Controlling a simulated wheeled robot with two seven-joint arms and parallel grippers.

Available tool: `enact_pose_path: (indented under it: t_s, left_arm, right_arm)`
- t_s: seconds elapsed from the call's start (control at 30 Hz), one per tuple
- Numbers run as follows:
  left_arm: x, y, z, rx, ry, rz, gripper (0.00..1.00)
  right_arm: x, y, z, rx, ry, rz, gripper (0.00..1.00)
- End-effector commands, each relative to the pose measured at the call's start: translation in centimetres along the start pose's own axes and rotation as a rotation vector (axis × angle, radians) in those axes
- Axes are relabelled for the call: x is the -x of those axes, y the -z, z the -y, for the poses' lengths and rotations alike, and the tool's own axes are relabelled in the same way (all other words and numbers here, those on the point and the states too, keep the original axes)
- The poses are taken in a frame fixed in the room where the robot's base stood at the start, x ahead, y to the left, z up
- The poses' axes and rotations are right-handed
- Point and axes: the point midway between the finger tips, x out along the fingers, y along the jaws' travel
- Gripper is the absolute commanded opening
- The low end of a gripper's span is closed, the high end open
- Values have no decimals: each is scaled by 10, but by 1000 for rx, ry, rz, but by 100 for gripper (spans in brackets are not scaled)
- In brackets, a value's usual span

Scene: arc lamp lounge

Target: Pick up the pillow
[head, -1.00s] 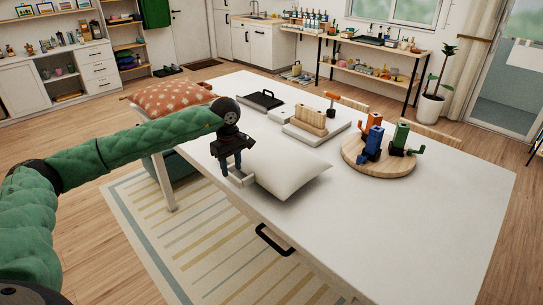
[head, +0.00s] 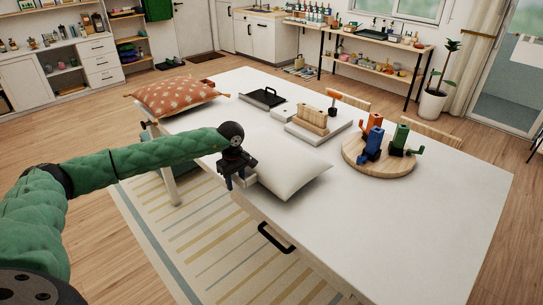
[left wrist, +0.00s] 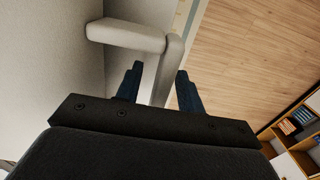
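A plain white pillow (head: 297,167) lies flat on the white table (head: 400,230), near its front edge. A rust-orange patterned pillow (head: 172,96) lies at the table's far left corner. My left gripper (head: 248,180) is at the table's front edge, by the white pillow's left side. I cannot tell whether they touch. In the left wrist view my dark fingers (left wrist: 160,88) stand apart. Pale bar shapes (left wrist: 125,35) show beyond them, and I cannot tell what they are. No pillow is clear there. My right gripper is not in view.
A round wooden board (head: 380,170) with blue, orange and green objects stands right of the white pillow. A tray with a tan rack (head: 313,119) and a black-handled item (head: 264,97) are behind it. A black drawer handle (head: 275,240) projects at the front. The table's right front is clear.

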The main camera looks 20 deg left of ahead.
Motion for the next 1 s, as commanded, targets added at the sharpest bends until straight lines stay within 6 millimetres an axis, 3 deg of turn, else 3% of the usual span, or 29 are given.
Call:
enact_pose_path:
  t_s: [0.3, 0.5, 1.0]
  left_arm:
    - [-3, 0, 0, 0, -1, 0, 38]
    - [-3, 0, 0, 0, -1, 0, 0]
    - [2, 0, -1, 0, -3, 0, 0]
  right_arm:
    - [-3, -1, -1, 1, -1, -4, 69]
    - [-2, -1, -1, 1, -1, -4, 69]
    - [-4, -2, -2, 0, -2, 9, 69]
